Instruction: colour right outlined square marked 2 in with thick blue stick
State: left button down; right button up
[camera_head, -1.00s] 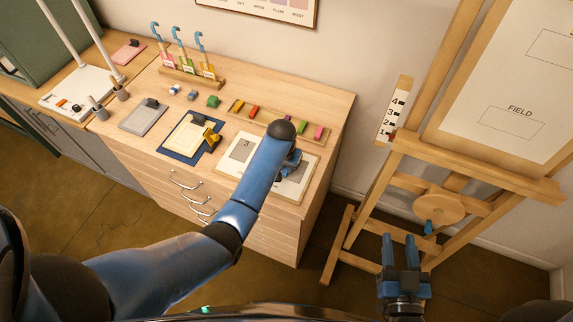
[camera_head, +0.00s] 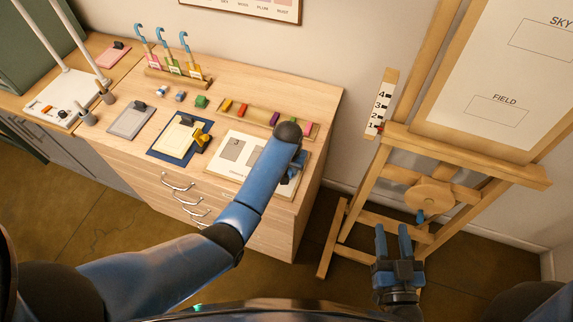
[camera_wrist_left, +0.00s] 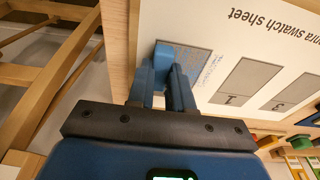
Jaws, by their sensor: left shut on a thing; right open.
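The white swatch sheet (camera_head: 222,167) lies at the front right of the dresser top. In the left wrist view its grey squares marked 1 (camera_wrist_left: 245,80) and 3 (camera_wrist_left: 293,92) show. Beyond them, the end square (camera_wrist_left: 198,54) has blue strokes on part of it, and some blue marks show beside it. No number is readable there. My left gripper (camera_wrist_left: 168,88) is over this square, shut on a blue stick (camera_wrist_left: 163,54), whose tip is at or just above the paper. In the head view my left arm hides the sheet's right part. My right gripper (camera_head: 393,240) is open and empty before the easel.
A wooden tray (camera_head: 262,119) with several coloured sticks lies behind the sheet. A cream card on a blue mat (camera_head: 160,153) with a yellow block (camera_head: 202,138) is left of it. The easel (camera_head: 470,167) stands at right. Floor separates dresser and easel.

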pick_arm(q)
jog(key=shift+s+d, duration=0.1)
jog(key=shift+d, duration=0.3)
jog(key=shift+a+f, duration=0.1)
jog(key=shift+a, duration=0.05)
jog(key=shift+w+a+f, duration=0.1)
jog(key=shift+w+a, duration=0.1)
jog(key=shift+a, duration=0.5)
jog(key=shift+w+a, duration=0.15)
jog(key=shift+a, duration=0.5)
jog(key=shift+w+a+p, duration=0.25)
jog(key=shift+a, duration=0.4)
jog(key=shift+w+a+p, duration=0.2)
jog(key=shift+a+p, duration=0.05)
jog(key=shift+a, duration=0.4)
jog(key=shift+r, duration=0.2)
jog(key=shift+w+r+p, duration=0.1)
jog(key=shift+r+p, duration=0.85)
jog(key=shift+p, duration=0.05)
notch_tip(320, 180, up, 3)
jog(key=p, duration=0.3)
jog(key=shift+d, duration=0.1)
jog(key=shift+r, duration=1)
